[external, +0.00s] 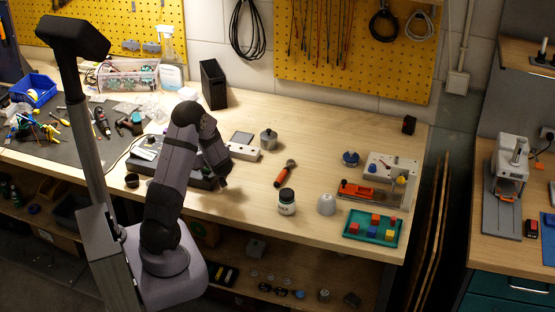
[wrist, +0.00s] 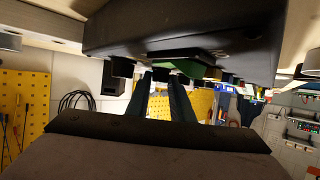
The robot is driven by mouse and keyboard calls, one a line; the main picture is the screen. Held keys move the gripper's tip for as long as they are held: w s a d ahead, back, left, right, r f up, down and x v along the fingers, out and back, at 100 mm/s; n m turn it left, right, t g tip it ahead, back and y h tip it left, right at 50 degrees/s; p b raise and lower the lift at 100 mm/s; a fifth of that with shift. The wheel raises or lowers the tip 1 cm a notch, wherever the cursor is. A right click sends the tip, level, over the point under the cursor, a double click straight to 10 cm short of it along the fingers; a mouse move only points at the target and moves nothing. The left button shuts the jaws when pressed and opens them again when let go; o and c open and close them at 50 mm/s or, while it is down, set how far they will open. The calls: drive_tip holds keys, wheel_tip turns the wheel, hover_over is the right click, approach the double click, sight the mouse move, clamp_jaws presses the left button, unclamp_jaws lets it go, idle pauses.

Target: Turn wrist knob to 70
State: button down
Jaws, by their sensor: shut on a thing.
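The dark control box (external: 200,183) lies near the front edge of the bench, partly hidden behind my arm. In the external view my gripper (external: 222,182) is at the box's right end. The knob's pointer, scale and label cannot be read.
A grey case (external: 243,151) and a metal pot (external: 268,139) stand behind the box. An orange-handled tool (external: 285,174), a dark jar (external: 287,201) and a teal tray (external: 373,229) with coloured blocks lie to the right. The bench between box and tool is clear.

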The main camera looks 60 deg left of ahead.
drive_tip(key=shift+r, duration=0.1)
drive_tip(key=c, duration=1.6)
unclamp_jaws()
drive_tip(key=shift+o, duration=0.2)
drive_tip(key=shift+s+f+m+t+b, duration=0.15)
drive_tip(key=shift+f+m+t+b, duration=0.15)
drive_tip(key=shift+t+b, duration=0.15)
